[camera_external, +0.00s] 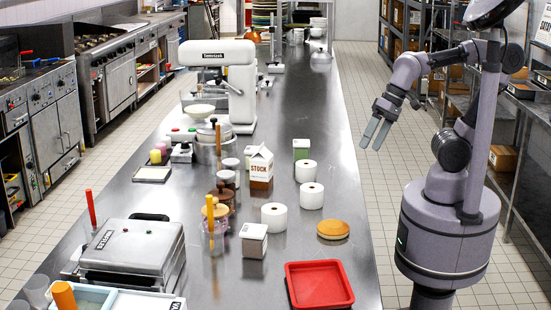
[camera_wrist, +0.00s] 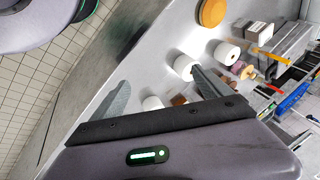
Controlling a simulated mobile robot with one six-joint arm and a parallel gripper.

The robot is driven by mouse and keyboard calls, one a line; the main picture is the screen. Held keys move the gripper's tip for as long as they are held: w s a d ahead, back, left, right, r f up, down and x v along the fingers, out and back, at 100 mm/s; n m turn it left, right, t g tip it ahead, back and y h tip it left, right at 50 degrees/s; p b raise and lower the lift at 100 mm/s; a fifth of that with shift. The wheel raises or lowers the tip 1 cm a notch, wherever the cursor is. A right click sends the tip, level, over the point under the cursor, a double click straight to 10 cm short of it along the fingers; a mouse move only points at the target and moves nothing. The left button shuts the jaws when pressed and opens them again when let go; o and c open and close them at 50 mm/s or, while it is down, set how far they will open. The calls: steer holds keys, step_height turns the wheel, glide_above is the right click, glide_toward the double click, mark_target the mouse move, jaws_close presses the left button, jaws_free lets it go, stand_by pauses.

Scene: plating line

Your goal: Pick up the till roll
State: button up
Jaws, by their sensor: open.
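Three white rolls that look like till rolls stand on the steel counter: a far one (camera_external: 306,171), a middle one (camera_external: 312,196) and a near one (camera_external: 274,217). In the wrist view three white rolls also show (camera_wrist: 227,54), (camera_wrist: 184,67), (camera_wrist: 152,103), the last partly cut off by my gripper body. My gripper (camera_external: 376,134) is open and empty. It hangs over the aisle side of the counter, to the right of the rolls and well apart from them. Its two fingers also show in the wrist view (camera_wrist: 160,88).
The steel counter (camera_external: 345,200) also holds a STOCK carton (camera_external: 261,169), a round orange-brown item (camera_external: 333,229), a red tray (camera_external: 318,285), a grey-white box (camera_external: 254,240) and lidded jars (camera_external: 215,222). A white mixer (camera_external: 232,85) stands behind. The counter's right strip is mostly clear.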

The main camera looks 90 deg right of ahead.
steer(key=w+a+r+m+g+p, duration=0.25)
steer(key=w+r+m+p, duration=0.35)
steer(key=w, duration=0.5)
steer(key=m+g+p, duration=0.3)
steer(key=p, duration=0.3)
glide_above(312, 187)
steer(key=d, duration=0.2)
step_height(312, 187, down, 4)
steer(key=shift+h, duration=0.3)
steer(key=f+b, duration=0.1)
steer(key=f, duration=0.2)
steer(key=f+b, duration=0.2)
steer(key=f, duration=0.2)
steer(key=a+f+b, duration=0.1)
steer(key=f, duration=0.2)
steer(key=shift+w+a+f, duration=0.1)
steer(key=shift+w+f, duration=0.1)
steer(key=shift+f, duration=0.15)
steer(key=shift+t, duration=0.25)
steer(key=f+b, duration=0.1)
steer(key=f, duration=0.1)
steer(key=f+b, duration=0.1)
steer(key=f, duration=0.1)
steer(key=a+f+b, duration=0.1)
steer(key=f, duration=0.1)
steer(key=shift+s, duration=0.2)
steer(key=shift+r, duration=0.2)
steer(key=shift+c, duration=1)
steer(key=c, duration=1.4)
steer(key=shift+o, duration=0.2)
